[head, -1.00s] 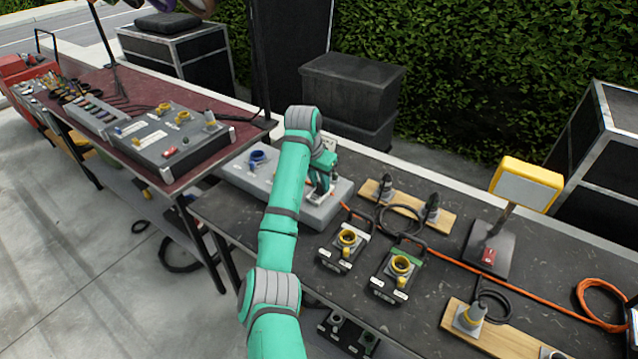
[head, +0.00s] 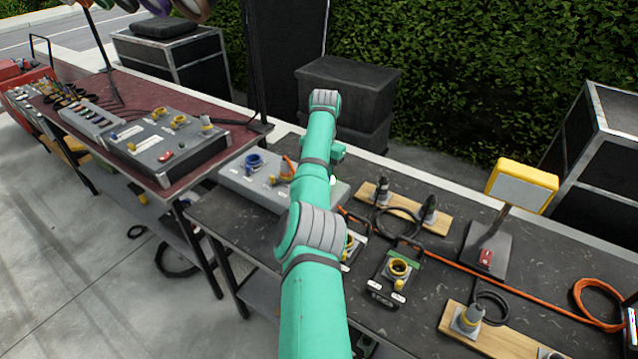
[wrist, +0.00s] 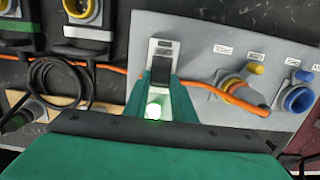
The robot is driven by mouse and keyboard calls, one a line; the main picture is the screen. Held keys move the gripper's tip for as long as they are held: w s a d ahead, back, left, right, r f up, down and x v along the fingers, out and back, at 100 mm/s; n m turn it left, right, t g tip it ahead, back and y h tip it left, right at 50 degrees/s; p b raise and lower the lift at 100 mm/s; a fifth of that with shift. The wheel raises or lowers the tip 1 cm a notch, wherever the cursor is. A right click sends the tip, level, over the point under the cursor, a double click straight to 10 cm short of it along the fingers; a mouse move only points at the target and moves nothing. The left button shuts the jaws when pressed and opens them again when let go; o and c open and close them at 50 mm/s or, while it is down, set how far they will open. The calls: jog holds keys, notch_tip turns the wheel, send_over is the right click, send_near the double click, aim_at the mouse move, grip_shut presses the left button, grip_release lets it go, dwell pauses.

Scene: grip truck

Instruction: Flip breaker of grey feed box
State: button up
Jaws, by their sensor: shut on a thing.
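The grey feed box (head: 236,180) lies on the black table, partly hidden by my arm in the head view. In the wrist view its grey top (wrist: 215,30) fills the upper right. Its breaker (wrist: 161,69) is a black toggle on a pale plate. My gripper (wrist: 160,82) is at the breaker, with a teal finger on each side of the toggle, shut on it. A lit green lamp (wrist: 153,110) shows between the fingers. The gripper is hidden behind my arm in the head view.
An orange cable (wrist: 235,97) runs to a yellow connector on the box, beside a blue socket (wrist: 297,95). Small boxes with yellow sockets (head: 398,267), plugs on wooden boards and a yellow lamp (head: 524,186) stand to the right. A second grey panel (head: 165,140) lies left.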

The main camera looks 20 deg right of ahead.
jog(key=shift+r, duration=0.1)
dwell(0.3)
jog(key=o, duration=1.1)
jog(key=shift+c, duration=0.2)
